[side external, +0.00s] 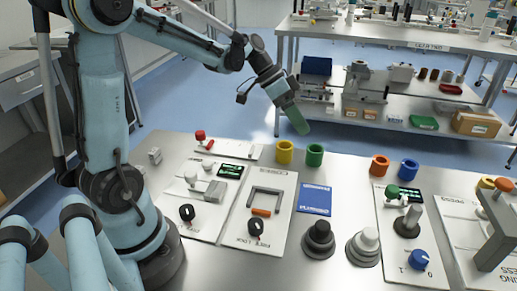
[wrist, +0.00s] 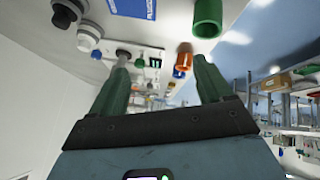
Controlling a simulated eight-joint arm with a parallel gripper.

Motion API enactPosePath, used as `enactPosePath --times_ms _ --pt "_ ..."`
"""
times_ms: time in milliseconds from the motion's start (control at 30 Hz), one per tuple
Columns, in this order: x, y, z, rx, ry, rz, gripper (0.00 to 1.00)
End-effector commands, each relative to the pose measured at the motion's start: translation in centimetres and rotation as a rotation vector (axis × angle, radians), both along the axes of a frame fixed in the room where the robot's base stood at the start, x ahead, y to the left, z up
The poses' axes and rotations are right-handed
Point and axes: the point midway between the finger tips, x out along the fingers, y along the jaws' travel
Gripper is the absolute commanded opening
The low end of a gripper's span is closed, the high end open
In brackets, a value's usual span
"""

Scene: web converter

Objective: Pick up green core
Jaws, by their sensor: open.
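The green core (side external: 315,155) is a short hollow ring standing on the steel table near its back edge. In the wrist view the green core (wrist: 207,18) shows at the top, right of centre and beyond the right fingertip. My gripper (side external: 302,128) hangs above the table's back edge, a little up and left of the green core in the side view and apart from it. In the wrist view my gripper (wrist: 160,65) has its two green fingers spread with nothing between them.
A yellow core (side external: 284,152) stands close left of the green one. Orange (side external: 379,165) and blue (side external: 409,169) cores stand to the right. A blue card (side external: 314,199) lies in front. Black (side external: 318,238) and grey (side external: 364,246) knobs and control panels occupy the front.

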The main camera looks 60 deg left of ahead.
Motion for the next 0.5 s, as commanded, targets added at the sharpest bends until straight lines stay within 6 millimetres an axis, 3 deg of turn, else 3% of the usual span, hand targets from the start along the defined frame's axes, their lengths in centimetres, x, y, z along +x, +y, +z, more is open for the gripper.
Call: enactPosePath --times_ms 200,500 --pt "2.7 4.0 -1.9 -0.116 -0.142 -0.164 0.79" --pt "3.4 9.6 -5.4 -0.228 -0.432 -0.369 0.79"
